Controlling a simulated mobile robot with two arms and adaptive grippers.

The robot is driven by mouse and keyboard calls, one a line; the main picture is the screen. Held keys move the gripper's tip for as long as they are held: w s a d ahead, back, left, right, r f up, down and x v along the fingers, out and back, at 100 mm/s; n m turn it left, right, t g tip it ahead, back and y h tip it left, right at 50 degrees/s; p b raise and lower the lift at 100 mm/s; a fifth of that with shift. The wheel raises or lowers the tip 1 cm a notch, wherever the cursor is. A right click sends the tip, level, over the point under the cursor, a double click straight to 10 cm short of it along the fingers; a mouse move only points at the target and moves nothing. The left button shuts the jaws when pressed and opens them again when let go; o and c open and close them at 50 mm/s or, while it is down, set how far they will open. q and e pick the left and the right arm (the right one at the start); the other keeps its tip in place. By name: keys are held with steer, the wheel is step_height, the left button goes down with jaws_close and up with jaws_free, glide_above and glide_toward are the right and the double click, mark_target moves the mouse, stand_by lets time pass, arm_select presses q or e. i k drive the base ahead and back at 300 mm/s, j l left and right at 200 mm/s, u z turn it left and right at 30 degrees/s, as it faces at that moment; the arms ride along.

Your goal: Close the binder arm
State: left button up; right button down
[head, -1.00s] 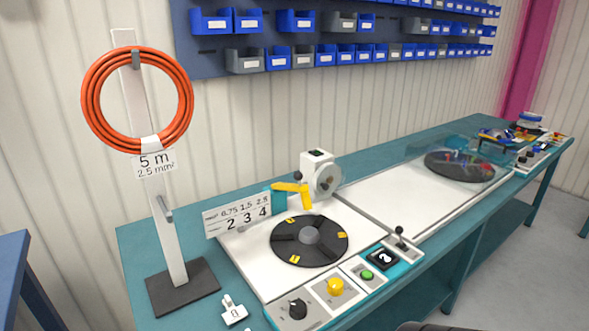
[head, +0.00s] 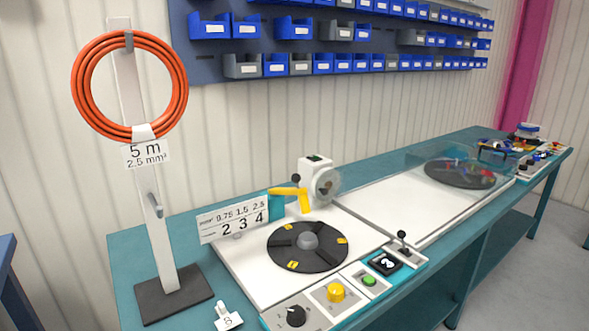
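The yellow binder arm (head: 298,197) is on the white binder unit (head: 316,178) at the back of the near machine. It sticks out to the left of the unit, with one part bent downward. A clear round disc sits on the unit's right side. The black turntable (head: 307,248) with yellow marks and a grey hub lies in front of and below the arm. I cannot tell whether the arm touches anything. Neither of my grippers is in view.
A stand (head: 174,295) with an orange cable coil (head: 130,134) is at the left. A number card (head: 233,220) stands behind the turntable. The front panel has a black knob (head: 296,315), yellow button (head: 335,292), green button (head: 369,281) and lever (head: 403,241). A second, covered turntable (head: 460,173) is farther right.

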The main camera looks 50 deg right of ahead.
mark_target(301, 193)
steer(key=k+l+z, duration=0.1)
steer(key=z, duration=1.15)
